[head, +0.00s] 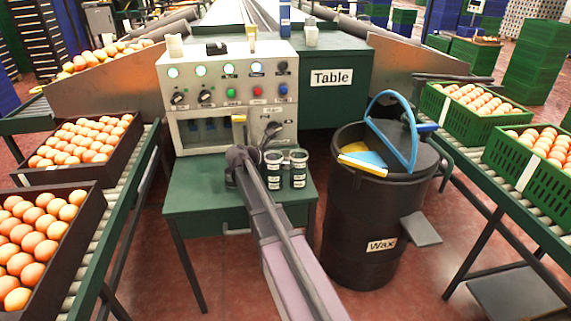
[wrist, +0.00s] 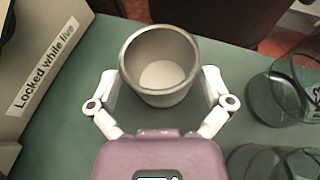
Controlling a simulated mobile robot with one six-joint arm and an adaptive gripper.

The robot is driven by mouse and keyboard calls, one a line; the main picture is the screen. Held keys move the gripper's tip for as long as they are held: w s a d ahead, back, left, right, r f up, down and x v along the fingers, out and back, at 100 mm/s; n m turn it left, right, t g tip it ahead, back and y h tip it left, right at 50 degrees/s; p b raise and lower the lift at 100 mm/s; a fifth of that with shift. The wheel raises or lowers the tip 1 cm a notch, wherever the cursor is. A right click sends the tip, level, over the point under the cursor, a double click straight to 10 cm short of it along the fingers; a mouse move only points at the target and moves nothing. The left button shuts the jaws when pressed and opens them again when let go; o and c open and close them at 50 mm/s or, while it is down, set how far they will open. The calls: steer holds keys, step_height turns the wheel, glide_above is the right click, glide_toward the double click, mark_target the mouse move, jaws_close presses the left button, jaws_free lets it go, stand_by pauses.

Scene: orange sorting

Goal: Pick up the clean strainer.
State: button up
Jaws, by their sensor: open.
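A grey cup-shaped vessel (wrist: 160,100) with a pale inside bottom stands on the green table (wrist: 75,130) in the wrist view. I cannot make out mesh on it, so I cannot tell if it is the clean strainer. My gripper (wrist: 160,82) is open, with one white finger on each side of the cup; contact cannot be told. In the head view my gripper (head: 241,155) is over the small green table (head: 195,190) and hides what lies beneath it. A dark ladle-like tool (head: 272,130) shows against the panel front.
Two labelled jars (head: 273,170) (head: 298,168) stand just right of my gripper; clear glass (wrist: 277,95) shows there in the wrist view. The control panel (head: 228,85) rises behind. A dark wax bin (head: 350,215) stands right. Egg-like oranges fill crates (head: 95,190) on side conveyors.

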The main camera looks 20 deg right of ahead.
steer(key=shift+x, duration=0.95)
steer(key=c, duration=1)
steer(key=shift+r, duration=0.2)
step_height(320, 180, up, 10)
steer(key=p, duration=0.9)
steer(key=shift+f+p, duration=0.2)
steer(key=shift+p, duration=0.1)
steer(key=shift+r, duration=0.15)
step_height(320, 180, up, 26)
steer(key=p, duration=2.6)
stand_by(0.8)
